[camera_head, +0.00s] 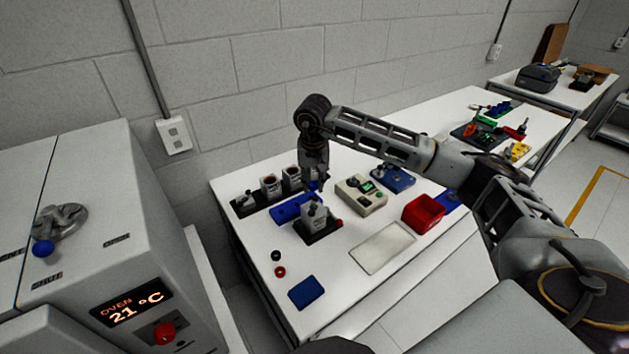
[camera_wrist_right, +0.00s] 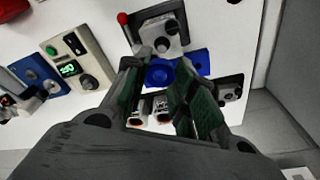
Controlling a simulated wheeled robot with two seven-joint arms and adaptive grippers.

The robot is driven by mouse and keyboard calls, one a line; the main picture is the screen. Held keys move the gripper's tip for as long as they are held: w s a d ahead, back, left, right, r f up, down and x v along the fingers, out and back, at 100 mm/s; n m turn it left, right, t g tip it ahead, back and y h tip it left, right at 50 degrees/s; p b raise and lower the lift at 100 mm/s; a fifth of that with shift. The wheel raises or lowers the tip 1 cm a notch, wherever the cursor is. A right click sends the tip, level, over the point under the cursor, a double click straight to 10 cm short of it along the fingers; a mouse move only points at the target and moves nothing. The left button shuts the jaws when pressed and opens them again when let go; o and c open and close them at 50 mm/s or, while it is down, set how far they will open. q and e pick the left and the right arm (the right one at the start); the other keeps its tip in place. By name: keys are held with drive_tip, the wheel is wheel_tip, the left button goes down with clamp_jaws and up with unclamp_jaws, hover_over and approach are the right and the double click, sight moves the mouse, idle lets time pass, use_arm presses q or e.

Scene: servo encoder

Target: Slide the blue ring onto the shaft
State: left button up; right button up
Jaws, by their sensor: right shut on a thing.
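My right gripper (camera_head: 315,185) reaches down over the work table from the right arm. A grey servo unit (camera_head: 314,217) stands on a dark base just in front of the gripper, and shows above the ring in the wrist view (camera_wrist_right: 163,35). The ring appears apart from the servo unit. My left gripper is not in view.
A blue plate (camera_head: 284,213) lies beside the servo base. A dark rack (camera_head: 248,207) with several grey units is behind. A beige meter box (camera_head: 360,198), a red bin (camera_head: 422,212) and a pale tray (camera_head: 383,250) stand right. The front left table holds small rings and a blue pad (camera_head: 306,292).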

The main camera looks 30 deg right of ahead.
sight(313, 202)
drive_tip(key=shift+n, duration=0.4)
drive_tip(key=shift+f, duration=0.1)
drive_tip(key=shift+f+b, duration=1.05)
drive_tip(key=shift+f, duration=1.2)
drive_tip(key=shift+f+b, duration=0.9)
drive_tip(key=shift+f, duration=0.25)
drive_tip(key=o, duration=1.2)
drive_tip(key=shift+o, duration=0.2)
